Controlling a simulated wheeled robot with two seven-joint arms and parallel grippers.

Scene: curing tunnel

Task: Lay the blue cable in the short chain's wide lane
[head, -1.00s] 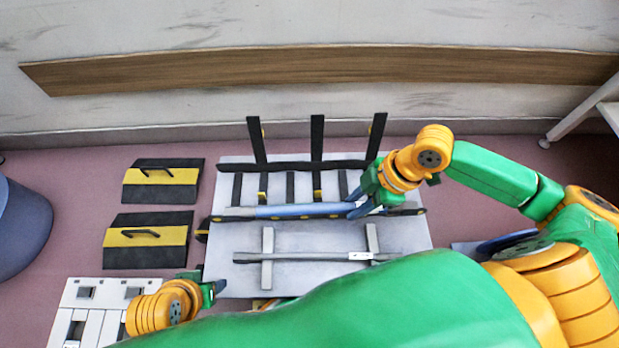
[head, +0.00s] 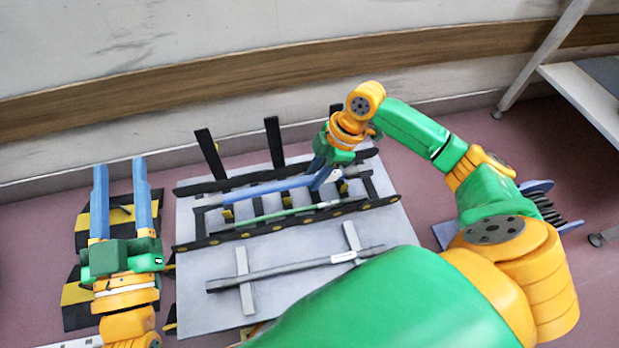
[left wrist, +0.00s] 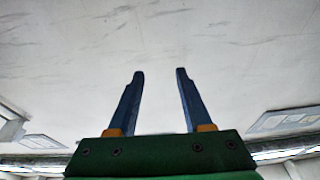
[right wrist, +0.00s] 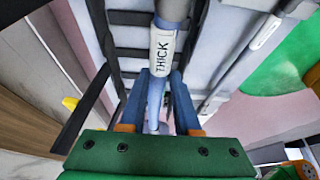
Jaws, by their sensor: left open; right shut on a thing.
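The blue cable (head: 262,190) runs along the rear half of the black chain (head: 235,236) on the grey board. My right gripper (head: 318,178) is shut on it near its right end. In the right wrist view the held cable (right wrist: 162,52) has a white "THICK" label. I cannot tell whether the cable rests in the lane or hangs just above it. A green cable (head: 287,214) lies in the chain's front part. My left gripper (head: 120,165) is open and empty, left of the board; in the left wrist view its fingers (left wrist: 159,75) face bare wall.
Black bars (head: 273,141) stand up along the chain's rear rail. A grey labelled cable (head: 295,268) lies on two supports at the front of the board. Black-and-yellow plates (head: 118,216) lie under my left arm. A shelf (head: 580,95) stands at the right.

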